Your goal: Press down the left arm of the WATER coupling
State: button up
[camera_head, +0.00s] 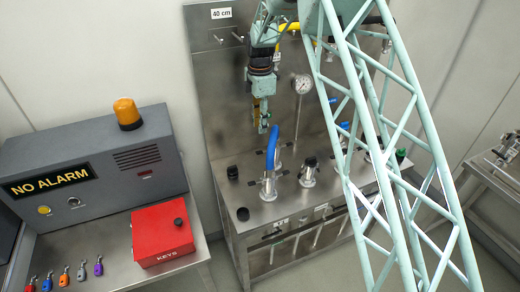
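A metal coupling (268,187) with a blue hose (271,150) rising from its top stands on the steel bench, with short dark arms sticking out at its sides. A second coupling (308,177) with a black top stands to its right. No WATER lettering is readable, so I cannot tell which coupling bears that name. My gripper (264,129) points down above and slightly left of the blue hose, apart from the coupling arms. It is small and seen edge-on; whether its fingers are open or shut cannot be told.
The steel bench (240,196) has a pressure gauge (302,84) behind it. My lattice arm hides much of its right side. At left are a grey alarm box (90,165) with an orange lamp (127,113), a red KEYS box (162,233) and several coloured keys (64,275).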

aim_at(260, 152)
jog(key=shift+f+p, duration=0.5)
jog(key=shift+f, duration=6.4)
jog(key=c, duration=0.8)
